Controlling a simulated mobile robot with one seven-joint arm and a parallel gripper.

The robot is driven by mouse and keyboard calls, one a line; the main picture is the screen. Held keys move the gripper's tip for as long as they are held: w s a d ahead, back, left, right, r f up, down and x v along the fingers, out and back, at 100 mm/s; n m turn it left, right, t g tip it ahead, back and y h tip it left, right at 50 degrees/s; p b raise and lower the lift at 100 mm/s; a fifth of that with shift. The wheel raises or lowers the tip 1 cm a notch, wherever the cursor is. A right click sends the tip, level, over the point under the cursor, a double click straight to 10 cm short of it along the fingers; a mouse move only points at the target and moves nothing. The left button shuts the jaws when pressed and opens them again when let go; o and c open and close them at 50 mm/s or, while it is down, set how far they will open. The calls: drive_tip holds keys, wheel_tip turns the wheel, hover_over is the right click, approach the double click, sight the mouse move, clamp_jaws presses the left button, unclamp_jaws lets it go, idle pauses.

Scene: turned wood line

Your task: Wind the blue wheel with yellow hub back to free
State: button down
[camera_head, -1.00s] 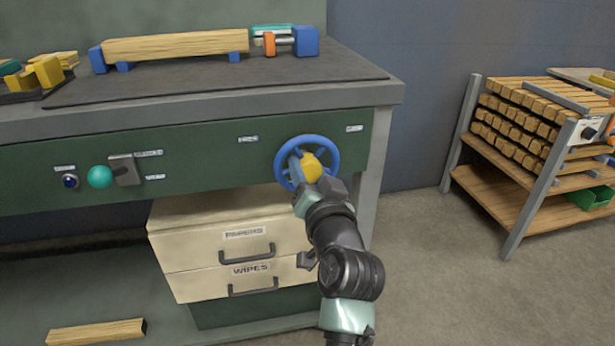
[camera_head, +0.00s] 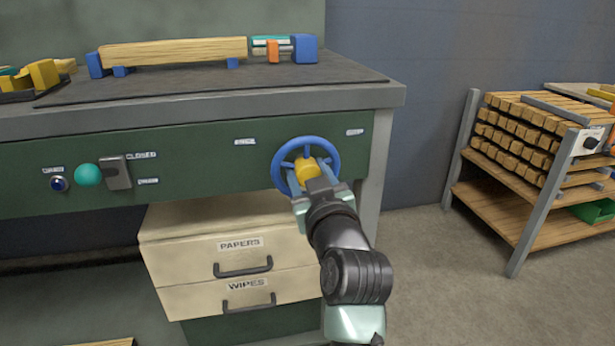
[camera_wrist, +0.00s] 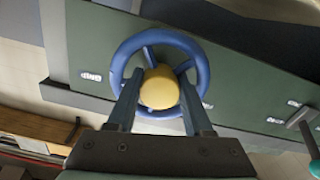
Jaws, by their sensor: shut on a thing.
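The blue wheel (camera_head: 333,149) is mounted on the green front panel of the bench, near its right end. Its yellow hub (camera_head: 304,170) faces me. My gripper (camera_head: 305,175) is at the wheel, with its two fingers on either side of the hub. In the wrist view the wheel (camera_wrist: 203,62) rings the yellow hub (camera_wrist: 159,88), and my gripper (camera_wrist: 158,95) is shut on the hub. Small labels sit on the panel to the upper left (camera_head: 244,142) and upper right (camera_head: 354,132) of the wheel; their words are too small to read.
A teal knob (camera_head: 88,174) and a grey switch (camera_head: 116,172) sit on the panel at left. Drawers marked PAPERS and WIPES (camera_head: 205,262) are below. A clamped wooden bar (camera_head: 172,51) lies on the bench. A rack of wood blocks (camera_head: 520,205) stands at right, past open floor.

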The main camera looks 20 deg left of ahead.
idle(0.4)
drive_tip(key=c, duration=0.6)
unclamp_jaws()
drive_tip(key=shift+s, duration=0.1)
drive_tip(key=p+v, duration=0.3)
drive_tip(key=v, duration=0.9)
drive_tip(key=shift+s+d, duration=0.25)
drive_tip(key=shift+d, duration=0.05)
